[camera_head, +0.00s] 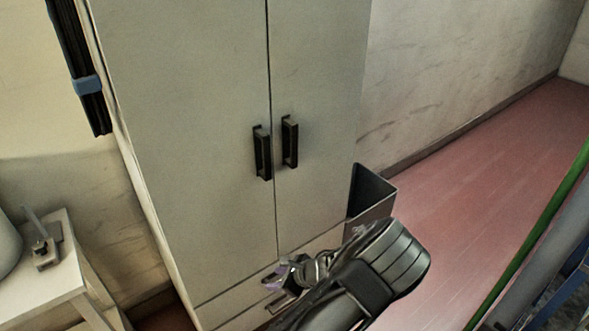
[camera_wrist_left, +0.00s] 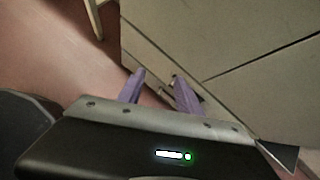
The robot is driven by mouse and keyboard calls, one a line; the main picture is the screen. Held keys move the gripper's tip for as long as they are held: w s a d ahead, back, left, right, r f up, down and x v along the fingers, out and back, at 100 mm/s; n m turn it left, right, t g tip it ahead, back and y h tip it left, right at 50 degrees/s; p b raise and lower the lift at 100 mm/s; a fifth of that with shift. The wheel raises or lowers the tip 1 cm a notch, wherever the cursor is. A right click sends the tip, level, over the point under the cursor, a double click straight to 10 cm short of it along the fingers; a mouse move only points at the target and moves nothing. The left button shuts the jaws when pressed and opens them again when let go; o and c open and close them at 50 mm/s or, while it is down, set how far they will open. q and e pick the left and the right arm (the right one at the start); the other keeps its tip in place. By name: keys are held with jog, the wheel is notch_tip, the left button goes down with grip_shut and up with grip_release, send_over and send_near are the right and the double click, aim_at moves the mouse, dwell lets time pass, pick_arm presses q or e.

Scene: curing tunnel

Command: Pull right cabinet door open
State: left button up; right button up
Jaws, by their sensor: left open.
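The grey-white cabinet has two tall doors, both shut, with a dark seam between them. The right door (camera_head: 321,90) carries a black vertical bar handle (camera_head: 290,142). The left door (camera_head: 190,110) has a matching handle (camera_head: 262,153) close beside it. My left gripper (camera_head: 279,277) is low in front of the cabinet, well below both handles and near the drawer fronts. In the left wrist view its two purple fingers (camera_wrist_left: 162,86) are apart, with no door handle between them. The cabinet front (camera_wrist_left: 225,35) fills the upper right there. My right gripper is out of view.
A dark open bin (camera_head: 371,192) stands at the cabinet's right side, close behind my left wrist. A white table (camera_head: 62,262) with a small device stands at left. The reddish floor (camera_head: 480,190) at right is clear up to a green rail (camera_head: 535,235).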

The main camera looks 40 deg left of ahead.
pick_arm(q)
jog(key=w+a+r+m+t+y, duration=0.2)
jog(key=w+a+r+y, duration=0.1)
jog(key=w+r, duration=0.6)
jog(key=m+t+y, duration=0.4)
jog(key=y, duration=0.2)
send_near(296, 148)
jog(key=a, duration=0.2)
jog(key=shift+w+a+r, duration=0.2)
jog(key=shift+w+r, duration=0.15)
jog(key=shift+r, duration=0.05)
jog(key=x, duration=0.5)
jog(key=p+x, duration=0.1)
jog(key=x, duration=0.2)
jog(key=shift+s+f, duration=0.1)
jog(key=shift+f, duration=0.15)
jog(key=shift+c, duration=0.3)
grip_shut()
